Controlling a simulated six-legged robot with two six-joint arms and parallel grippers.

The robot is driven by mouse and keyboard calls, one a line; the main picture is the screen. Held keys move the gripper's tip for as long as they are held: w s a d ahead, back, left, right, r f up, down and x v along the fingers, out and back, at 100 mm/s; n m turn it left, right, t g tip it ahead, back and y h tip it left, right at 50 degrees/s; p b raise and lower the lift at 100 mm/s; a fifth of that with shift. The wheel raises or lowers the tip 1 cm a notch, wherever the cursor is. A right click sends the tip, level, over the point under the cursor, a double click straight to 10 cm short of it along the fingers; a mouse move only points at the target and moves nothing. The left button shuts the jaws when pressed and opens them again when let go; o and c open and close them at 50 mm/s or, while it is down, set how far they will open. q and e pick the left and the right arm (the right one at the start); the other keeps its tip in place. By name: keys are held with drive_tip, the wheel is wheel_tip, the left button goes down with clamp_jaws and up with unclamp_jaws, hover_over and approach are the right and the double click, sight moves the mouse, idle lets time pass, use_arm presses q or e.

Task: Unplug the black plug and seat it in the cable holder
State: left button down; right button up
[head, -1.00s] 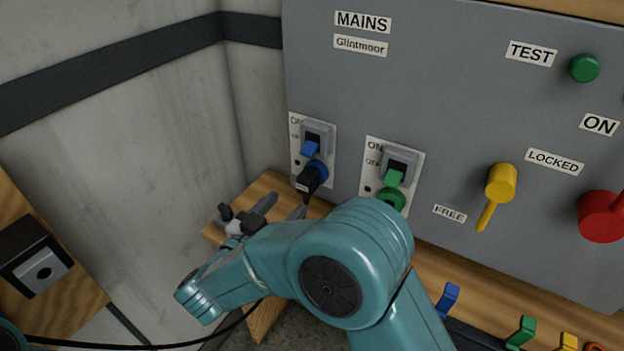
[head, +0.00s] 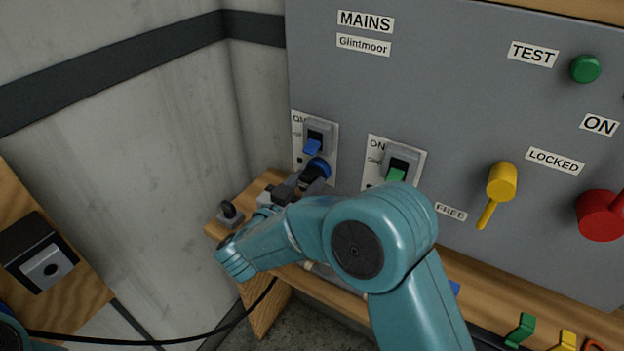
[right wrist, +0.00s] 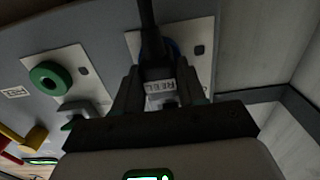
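The black plug (head: 312,177) is in the blue socket (head: 320,166) at the lower left of the grey panel. It also shows in the right wrist view (right wrist: 157,75), with a pale label and a black lead. My right gripper (head: 303,186) is at the plug. Its fingers lie on either side of the plug in the right wrist view (right wrist: 157,92); whether they press on it is unclear. A black box with a grey, holed face (head: 47,268), perhaps the cable holder, is on the wooden board at left. My left gripper is out of view.
A blue switch (head: 313,146) sits just above the socket, and a green switch (head: 396,173) is to its right. A dark fitting (head: 230,213) stands on the wooden ledge. A black cable (head: 150,341) runs along the bottom left.

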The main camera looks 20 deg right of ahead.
clamp_jaws()
drive_tip(key=shift+s+a, duration=0.1)
drive_tip(key=shift+a, duration=0.05)
drive_tip(key=shift+s+a, duration=0.15)
drive_tip(key=shift+s+a, duration=0.2)
drive_tip(key=shift+a, duration=0.1)
drive_tip(key=shift+v, duration=1.15)
